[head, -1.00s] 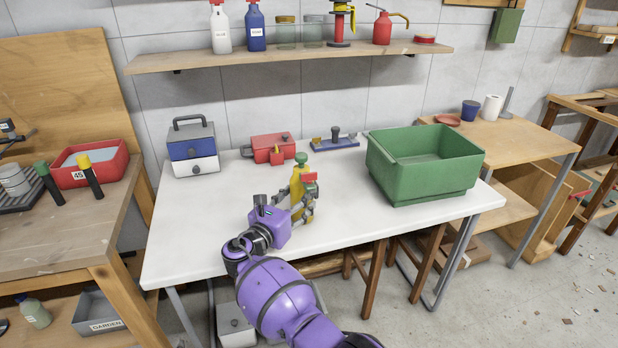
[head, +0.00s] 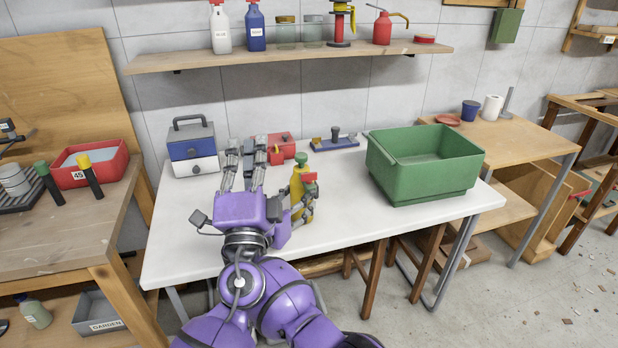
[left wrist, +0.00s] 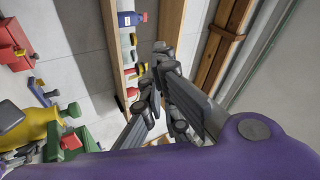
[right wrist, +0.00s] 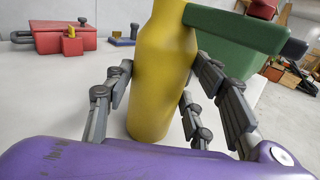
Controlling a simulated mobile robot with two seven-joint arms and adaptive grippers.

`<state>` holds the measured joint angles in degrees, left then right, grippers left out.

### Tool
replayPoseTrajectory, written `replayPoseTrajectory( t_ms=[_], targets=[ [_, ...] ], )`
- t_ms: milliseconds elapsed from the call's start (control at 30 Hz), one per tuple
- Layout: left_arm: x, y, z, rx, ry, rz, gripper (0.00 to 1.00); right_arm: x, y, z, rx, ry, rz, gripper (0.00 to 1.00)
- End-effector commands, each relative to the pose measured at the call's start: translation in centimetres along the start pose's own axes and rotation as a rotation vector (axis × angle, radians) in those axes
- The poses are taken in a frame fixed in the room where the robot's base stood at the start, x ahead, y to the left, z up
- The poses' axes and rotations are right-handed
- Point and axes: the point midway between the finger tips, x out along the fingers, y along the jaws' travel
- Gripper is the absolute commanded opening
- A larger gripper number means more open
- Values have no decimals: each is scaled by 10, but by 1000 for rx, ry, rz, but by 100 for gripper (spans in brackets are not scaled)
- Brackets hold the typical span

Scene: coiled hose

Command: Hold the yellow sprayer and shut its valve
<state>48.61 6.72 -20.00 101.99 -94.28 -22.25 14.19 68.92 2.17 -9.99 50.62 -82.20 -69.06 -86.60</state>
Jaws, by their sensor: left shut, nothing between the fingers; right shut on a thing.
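The yellow sprayer (head: 297,186) stands upright on the white table, with a green top and a green side valve carrying a red lever (head: 310,178). My right gripper (head: 305,205) is shut on the sprayer's body, with fingers on both sides of the yellow body in the right wrist view (right wrist: 160,90). The green valve (right wrist: 235,30) sticks out above the fingers there. My left gripper (head: 246,150) is shut and empty, left of the sprayer and apart from it. In the left wrist view, the sprayer (left wrist: 35,125) lies at the left edge, away from the fingers.
A red box (head: 281,148) is behind my left fingers. A blue-and-white toolbox (head: 193,150) stands left, and a green crate (head: 425,180) right. A blue tray (head: 335,143) lies at the back. A shelf (head: 290,58) hangs above. The table's front left is clear.

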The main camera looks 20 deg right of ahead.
Motion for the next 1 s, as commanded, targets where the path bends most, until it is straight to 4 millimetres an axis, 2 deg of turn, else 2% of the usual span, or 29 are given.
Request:
replayPoseTrajectory(
  t_ms=[33, 100, 233, 400, 500, 600, 667, 800, 1000],
  targets=[
    [11, -3, -24, 32, 86, -5, 0, 0, 0, 0, 1, 0, 0, 6],
    [21, -4, -57, 78, 210, -6, 0, 0, 0, 0, 1, 0, 0, 6],
    [33, 0, -121, 190, 456, 3, 0, 0, 0, 0, 1, 0, 0, 6],
    [32, 20, -197, 411, 825, 53, 0, 0, 0, 0, 1, 0, 0, 6],
    [25, 41, -222, 566, 1028, 112, 0, 0, 0, 0, 0, 0, 0, 6],
    [19, 63, -229, 733, 1207, 195, 0, 0, 0, 0, 1, 0, 0, 6],
    [16, 75, -225, 836, 1302, 257, 0, 0, 0, 0, 0, 0, 0, 6],
    [19, 93, -192, 1078, 1473, 439, 0, 0, 0, 0, 0, 0, 0, 6],
    [32, 88, -128, 1336, 1588, 715, 0, 0, 0, 0, 0, 0, 0, 6]
  ],
)
